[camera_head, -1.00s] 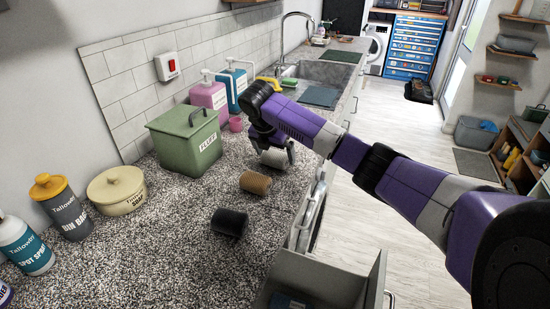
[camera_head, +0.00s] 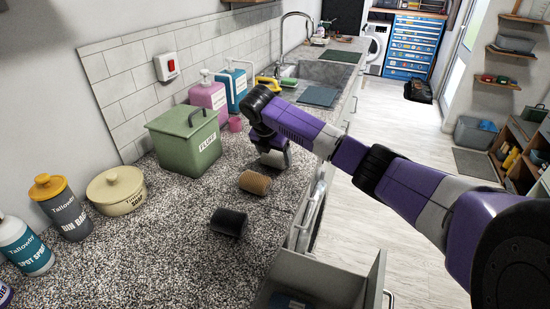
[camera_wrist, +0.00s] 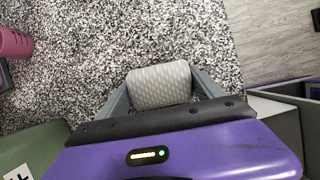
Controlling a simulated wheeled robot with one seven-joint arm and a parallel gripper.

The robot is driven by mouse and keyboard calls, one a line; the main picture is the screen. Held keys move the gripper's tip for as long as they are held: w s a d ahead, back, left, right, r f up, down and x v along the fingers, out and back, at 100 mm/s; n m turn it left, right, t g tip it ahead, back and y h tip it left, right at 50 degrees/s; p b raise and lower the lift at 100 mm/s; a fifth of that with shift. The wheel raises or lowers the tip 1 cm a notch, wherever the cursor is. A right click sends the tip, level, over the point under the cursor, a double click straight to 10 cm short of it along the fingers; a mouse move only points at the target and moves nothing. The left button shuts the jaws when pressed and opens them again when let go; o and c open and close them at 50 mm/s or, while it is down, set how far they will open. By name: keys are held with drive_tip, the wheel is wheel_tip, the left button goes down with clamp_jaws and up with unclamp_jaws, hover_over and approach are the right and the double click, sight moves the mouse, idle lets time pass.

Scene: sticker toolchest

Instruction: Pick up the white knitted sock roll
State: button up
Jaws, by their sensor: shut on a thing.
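The white knitted sock roll (camera_wrist: 159,84) sits between my gripper's two fingers in the wrist view, with a finger at each end of it. A tan roll (camera_head: 255,182) and a black roll (camera_head: 229,222) lie nearer on the counter.
A green lidded box (camera_head: 184,142) stands left of my gripper. An open drawer (camera_head: 340,286) juts out at the front edge.

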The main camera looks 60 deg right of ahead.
sight(276, 153)
wheel_tip(276, 153, up, 20)
idle(0.5)
